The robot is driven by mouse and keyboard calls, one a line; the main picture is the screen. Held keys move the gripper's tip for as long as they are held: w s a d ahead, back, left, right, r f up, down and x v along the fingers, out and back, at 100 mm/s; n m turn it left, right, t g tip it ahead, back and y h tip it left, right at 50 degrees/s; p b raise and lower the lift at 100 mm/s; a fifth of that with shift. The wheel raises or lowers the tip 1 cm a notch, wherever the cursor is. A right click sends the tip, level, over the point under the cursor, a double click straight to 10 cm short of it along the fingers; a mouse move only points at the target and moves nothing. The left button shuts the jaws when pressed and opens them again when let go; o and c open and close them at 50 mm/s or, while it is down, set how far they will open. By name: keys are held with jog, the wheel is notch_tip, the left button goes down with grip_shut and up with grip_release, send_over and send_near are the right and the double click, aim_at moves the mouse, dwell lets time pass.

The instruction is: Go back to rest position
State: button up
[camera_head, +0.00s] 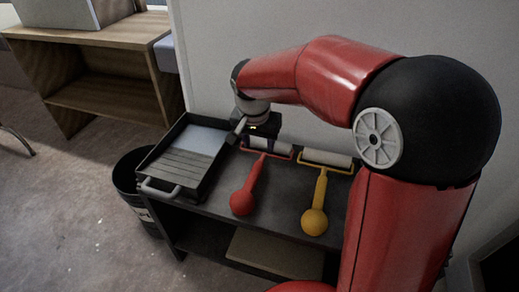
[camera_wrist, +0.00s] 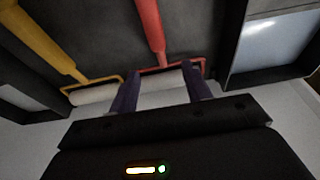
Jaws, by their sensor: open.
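My gripper (camera_head: 262,140) is at the back of the dark table, just above the head of the red-handled paint roller (camera_head: 246,188). In the wrist view my gripper (camera_wrist: 161,74) has its two dark fingers spread apart, with the white sleeve of the red roller (camera_wrist: 150,28) showing between them. I cannot tell if the fingers touch the sleeve. The red roller lies on the table with its round handle end toward the front.
A yellow-handled roller (camera_head: 318,206) lies to the right. A black paint tray (camera_head: 207,186) stands to the left on the dark table (camera_head: 277,225). A black bucket (camera_head: 128,178) stands on the floor beside it. A wooden desk (camera_head: 100,38) is at back left. A wall closes the back.

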jog(key=shift+v, duration=1.1)
jog(key=s+d+r+n+t, duration=0.1)
jog(key=s+d, duration=0.4)
jog(key=s, duration=0.6)
jog(key=s+d+r+n+t, duration=0.2)
jog(key=s+d, duration=0.4)
jog(key=s, duration=0.5)
jog(key=shift+d+r+n+y, duration=0.3)
jog(key=shift+r+n+y, duration=0.15)
jog(key=shift+n, duration=0.35)
